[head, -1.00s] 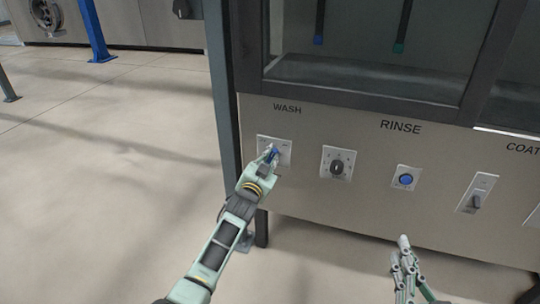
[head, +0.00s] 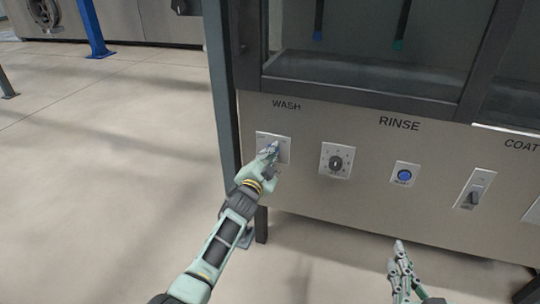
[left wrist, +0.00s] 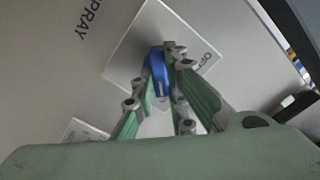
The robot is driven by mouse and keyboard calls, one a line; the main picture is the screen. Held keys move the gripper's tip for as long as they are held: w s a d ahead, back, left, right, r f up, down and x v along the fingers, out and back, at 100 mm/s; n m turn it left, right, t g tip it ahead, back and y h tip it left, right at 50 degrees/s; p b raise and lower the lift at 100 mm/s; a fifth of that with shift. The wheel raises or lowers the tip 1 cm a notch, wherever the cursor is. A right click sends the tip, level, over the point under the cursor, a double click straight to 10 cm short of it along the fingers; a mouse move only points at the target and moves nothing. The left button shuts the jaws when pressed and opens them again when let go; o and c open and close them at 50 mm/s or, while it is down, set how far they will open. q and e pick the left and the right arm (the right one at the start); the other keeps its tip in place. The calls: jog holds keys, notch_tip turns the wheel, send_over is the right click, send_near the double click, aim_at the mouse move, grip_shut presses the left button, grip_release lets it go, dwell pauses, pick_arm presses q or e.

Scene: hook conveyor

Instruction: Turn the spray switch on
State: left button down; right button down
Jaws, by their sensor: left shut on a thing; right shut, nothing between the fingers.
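The spray switch is a blue knob (left wrist: 157,70) on a white square plate (head: 285,150) under the WASH label. In the left wrist view the plate lies at an angle, with SPRAY lettering on the panel and OFF lettering on the plate. My left gripper (head: 270,151) is at this plate, its fingers shut on the blue knob. The fingers partly hide the knob, so its exact setting is unclear. My right gripper (head: 399,246) is shut and empty, low in front of the panel at the right.
To the right on the panel are a dark rotary dial (head: 336,162), a blue push button (head: 404,175) and a lever switch (head: 473,198). A dark frame post (head: 222,110) stands left of the panel. The floor at the left is open.

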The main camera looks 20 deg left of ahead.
pick_arm(q)
jog(key=c, duration=1.8)
grip_release()
jog(key=shift+o, duration=0.2)
jog(key=s, duration=1.2)
jog(key=shift+a, duration=0.2)
